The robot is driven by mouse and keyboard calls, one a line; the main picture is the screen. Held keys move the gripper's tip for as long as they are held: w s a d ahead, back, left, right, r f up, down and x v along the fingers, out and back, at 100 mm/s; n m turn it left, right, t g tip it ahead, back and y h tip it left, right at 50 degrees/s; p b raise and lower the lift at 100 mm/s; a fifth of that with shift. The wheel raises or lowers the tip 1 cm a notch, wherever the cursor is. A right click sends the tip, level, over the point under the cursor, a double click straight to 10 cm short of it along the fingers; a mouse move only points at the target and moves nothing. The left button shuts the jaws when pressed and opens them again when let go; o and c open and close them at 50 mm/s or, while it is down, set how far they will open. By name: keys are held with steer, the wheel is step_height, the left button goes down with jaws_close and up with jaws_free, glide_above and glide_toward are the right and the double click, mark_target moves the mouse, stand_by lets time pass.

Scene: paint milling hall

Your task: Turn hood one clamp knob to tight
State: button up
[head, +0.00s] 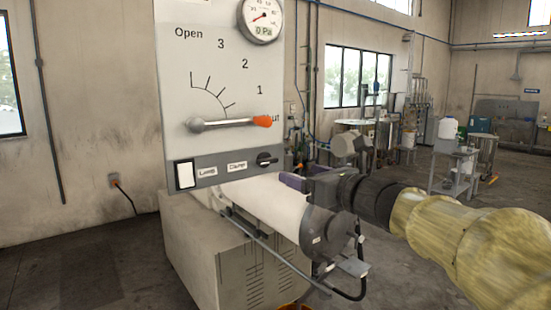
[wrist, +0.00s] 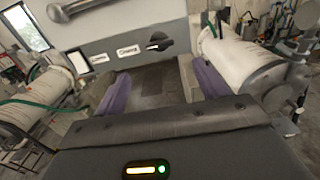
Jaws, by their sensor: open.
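The clamp knob (head: 267,159) is a small black knob at the right end of the grey strip under the hood panel, beside a label reading "Clamp".
A white lamp switch (head: 185,175) is at the strip's left end. The orange-tipped lever (head: 230,123) lies across the dial toward "Shut", below a gauge (head: 261,18) reading 0 Pa. A white cylinder (head: 268,205) and grey cabinet (head: 225,250) stand below.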

mark_target(270, 162)
steer(key=p+x, duration=0.4)
steer(key=x, duration=0.7)
steer(key=shift+c, duration=0.2)
steer(key=c, duration=0.9)
